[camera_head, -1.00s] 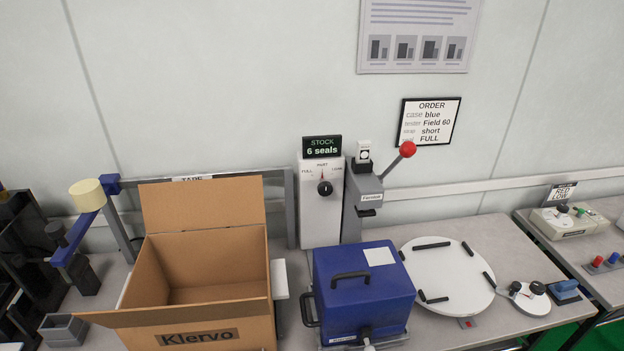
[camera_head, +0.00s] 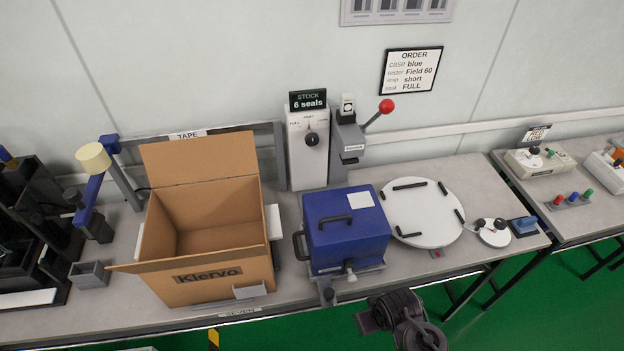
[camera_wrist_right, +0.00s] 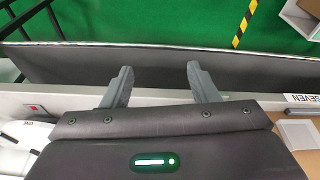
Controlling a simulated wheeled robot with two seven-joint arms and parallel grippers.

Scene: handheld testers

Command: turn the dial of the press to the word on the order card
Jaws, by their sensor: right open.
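The press (camera_head: 296,172) is a white upright box against the wall, with a grey lever unit and red-knobbed handle at its right. Its black dial (camera_head: 311,140) sits on the upper front below printed words; FULL is at the left and a word at the middle top looks like PART. A red pointer mark points up, near the middle word. The order card (camera_head: 411,70) on the wall reads case blue, tester Field 60, a strap line short, seal FULL. In the right wrist view my right gripper (camera_wrist_right: 159,70) is open and empty, apart from the dial. My left gripper is out of view.
A blue case (camera_head: 345,240) stands in front of the press. An open cardboard box (camera_head: 222,277) is to its left. A white turntable (camera_head: 422,222) lies to the right. A stock sign (camera_head: 308,99) reads 6 seals. My dark arm part shows at the bottom, before the bench.

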